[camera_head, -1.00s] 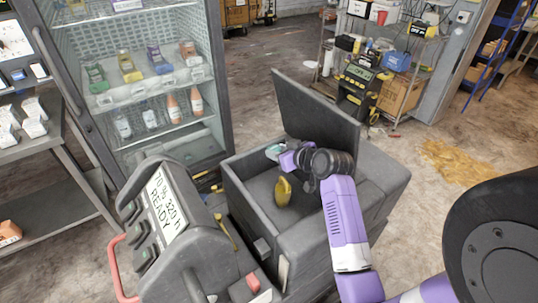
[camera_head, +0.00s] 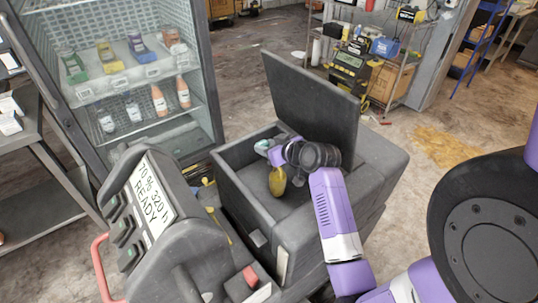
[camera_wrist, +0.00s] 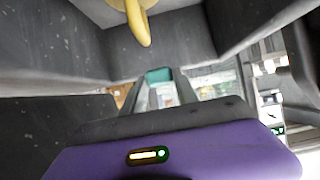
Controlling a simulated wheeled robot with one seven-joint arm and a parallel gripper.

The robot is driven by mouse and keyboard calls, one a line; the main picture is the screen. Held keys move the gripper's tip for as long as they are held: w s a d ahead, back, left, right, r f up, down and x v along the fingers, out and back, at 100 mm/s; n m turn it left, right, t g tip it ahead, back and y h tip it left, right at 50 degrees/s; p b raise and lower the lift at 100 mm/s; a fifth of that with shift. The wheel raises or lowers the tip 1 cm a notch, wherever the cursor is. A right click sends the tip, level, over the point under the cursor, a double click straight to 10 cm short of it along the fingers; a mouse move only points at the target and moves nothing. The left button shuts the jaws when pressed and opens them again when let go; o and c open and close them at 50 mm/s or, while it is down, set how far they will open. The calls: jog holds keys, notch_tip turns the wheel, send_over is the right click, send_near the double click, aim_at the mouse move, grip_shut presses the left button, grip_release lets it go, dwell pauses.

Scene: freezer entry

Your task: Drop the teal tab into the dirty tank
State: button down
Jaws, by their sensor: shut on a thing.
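The dirty tank appears to be the dark grey box (camera_head: 231,178) with its hinged lid (camera_head: 312,102) standing open; no label on it is legible. My gripper (camera_wrist: 160,92) is over the open tank, near its far left side in the head view. It is shut on the teal tab (camera_wrist: 158,75), held at the fingertips. The tab also shows as a small teal patch in the head view (camera_head: 262,146). A yellow curved piece (camera_head: 277,181) shows inside the tank opening, below my gripper; it also shows in the wrist view (camera_wrist: 139,22). My arm hides part of the tank.
A grey console (camera_head: 152,215) reading "READY" with a red handle stands left of the tank. A glass-door cabinet (camera_head: 130,80) with bottles and small items is behind it. A wheeled shelf (camera_head: 398,75) stands at the back right. Floor at the right is partly clear.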

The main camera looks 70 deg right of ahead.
jog(key=shift+f, duration=0.2)
jog(key=c, duration=0.9)
grip_release()
jog(key=shift+o, duration=0.2)
jog(key=b+v, duration=0.1)
jog(key=v, duration=0.6)
jog(key=shift+s+a+r, duration=0.1)
jog(key=shift+s+a, duration=0.05)
jog(key=shift+s, duration=0.2)
